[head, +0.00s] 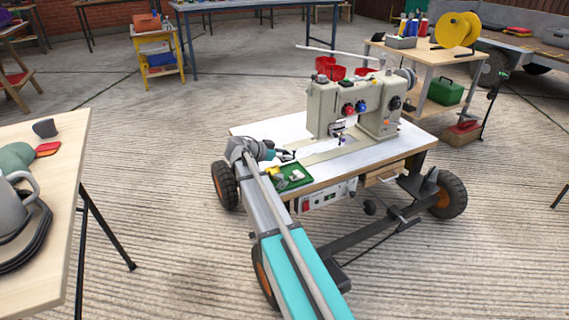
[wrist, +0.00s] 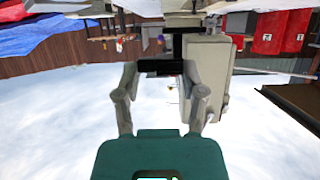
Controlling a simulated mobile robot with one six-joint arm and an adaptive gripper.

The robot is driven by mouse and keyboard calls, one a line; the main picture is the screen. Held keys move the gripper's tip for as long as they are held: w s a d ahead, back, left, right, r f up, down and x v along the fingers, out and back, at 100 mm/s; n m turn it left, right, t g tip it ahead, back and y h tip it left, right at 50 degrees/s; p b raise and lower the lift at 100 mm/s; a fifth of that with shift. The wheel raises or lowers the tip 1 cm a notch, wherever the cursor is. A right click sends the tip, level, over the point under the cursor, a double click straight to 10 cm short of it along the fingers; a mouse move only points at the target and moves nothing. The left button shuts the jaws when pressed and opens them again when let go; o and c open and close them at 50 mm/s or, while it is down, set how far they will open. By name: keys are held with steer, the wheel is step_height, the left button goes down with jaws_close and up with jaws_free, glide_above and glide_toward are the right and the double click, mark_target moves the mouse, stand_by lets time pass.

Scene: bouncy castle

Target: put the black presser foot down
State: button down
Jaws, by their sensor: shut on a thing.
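My gripper (wrist: 160,68) is shut on the black presser foot (wrist: 162,66), whose dark bar spans between the two grey fingers in the wrist view. In the head view my gripper (head: 281,155) hangs over the left front of the white wheeled table (head: 262,131), with the small dark foot (head: 288,155) at its tip. The foot is held in the air, left of the sewing machine (head: 322,107). The machine also shows in the wrist view (wrist: 208,80). A green tray (head: 306,183) with small pale and yellow items lies on the table just below my gripper.
An open drawer (head: 384,175) sticks out from the table's front. Red bins (head: 330,68) stand behind the machine. A shelf bench (head: 428,54) with a yellow spool (head: 455,31) is at back right. A wooden table (head: 70,145) with a grey mug (head: 15,205) is at left.

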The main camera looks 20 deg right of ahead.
steer(key=shift+f+b, duration=0.9)
steer(key=shift+f, duration=0.3)
steer(key=shift+f+b, duration=0.6)
steer(key=shift+c, duration=0.8)
jaws_free()
steer(key=shift+r, duration=0.2)
steer(key=shift+r+p, duration=0.45)
steer(key=shift+p, duration=0.2)
steer(key=shift+a+r, duration=0.2)
steer(key=shift+r, duration=0.05)
steer(key=p+v, duration=0.4)
steer(key=v, duration=0.7)
steer(key=shift+a+p, duration=0.3)
steer(key=shift+a, duration=0.05)
